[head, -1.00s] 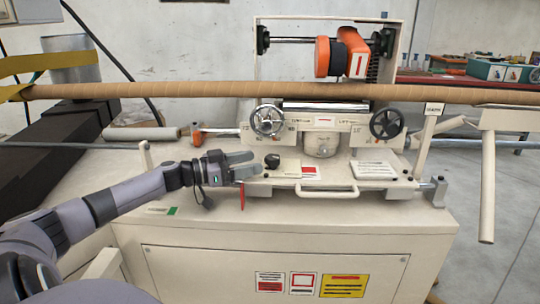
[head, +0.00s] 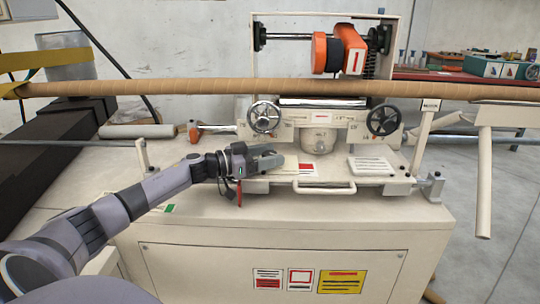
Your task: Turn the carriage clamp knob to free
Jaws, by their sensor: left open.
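My left gripper (head: 268,158) is open over the left part of the cream carriage plate (head: 325,174). It is at the place of the small black knob on that plate. The knob is now mostly hidden by the fingers, and I cannot tell whether they touch it. The carriage has a front handle bar (head: 324,189), a left chrome handwheel (head: 264,117) and a right black handwheel (head: 383,120). My right gripper is not in view.
A long brown tube (head: 200,87) runs across above the carriage. An orange and black unit (head: 326,52) sits in the frame behind. A red lever (head: 239,193) hangs at the carriage's front left.

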